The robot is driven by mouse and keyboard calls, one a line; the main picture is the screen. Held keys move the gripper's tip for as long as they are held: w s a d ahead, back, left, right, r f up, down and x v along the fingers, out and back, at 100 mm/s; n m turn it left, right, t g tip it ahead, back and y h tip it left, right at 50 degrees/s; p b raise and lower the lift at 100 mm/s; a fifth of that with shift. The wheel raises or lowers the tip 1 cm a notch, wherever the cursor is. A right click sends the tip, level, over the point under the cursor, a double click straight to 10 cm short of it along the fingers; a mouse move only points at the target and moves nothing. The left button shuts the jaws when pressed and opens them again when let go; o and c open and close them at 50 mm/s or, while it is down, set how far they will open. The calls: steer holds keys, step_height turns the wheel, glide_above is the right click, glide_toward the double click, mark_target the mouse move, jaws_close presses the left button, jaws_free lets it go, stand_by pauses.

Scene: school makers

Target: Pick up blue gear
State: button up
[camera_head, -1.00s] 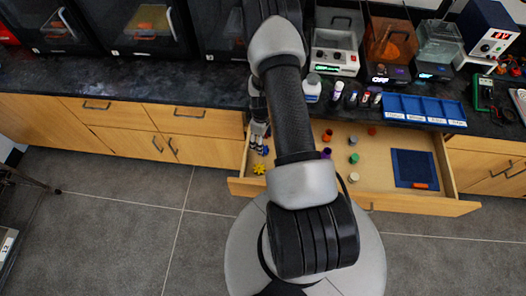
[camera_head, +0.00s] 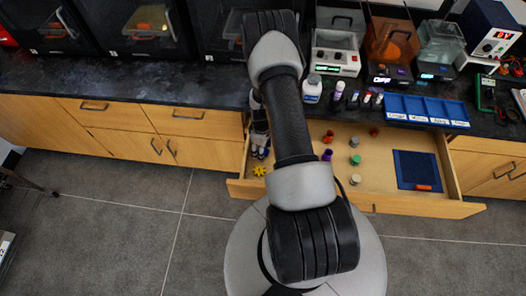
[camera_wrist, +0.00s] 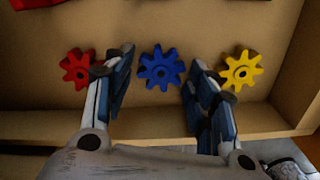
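The blue gear (camera_wrist: 159,68) lies in the open drawer, between a red gear (camera_wrist: 76,69) on its left and a yellow gear (camera_wrist: 241,70) on its right in the wrist view. My gripper (camera_wrist: 160,70) is open, its two fingers on either side of the blue gear with gaps showing. The left finger overlaps the edge of the red gear in the picture. I cannot tell how high the fingertips are above the gear. In the head view my gripper (camera_head: 260,150) is at the drawer's left end, mostly hidden by my arm; the yellow gear (camera_head: 259,171) shows there.
The open drawer (camera_head: 400,203) also holds several small coloured pieces and a blue mat (camera_head: 416,169) at the right. The drawer wall (camera_wrist: 60,123) runs close to the fingers. A blue tray (camera_head: 427,110) stands on the dark counter above.

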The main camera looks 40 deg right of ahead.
steer(key=c, duration=0.5)
steer(key=shift+o, duration=0.2)
steer(key=shift+r, duration=0.1)
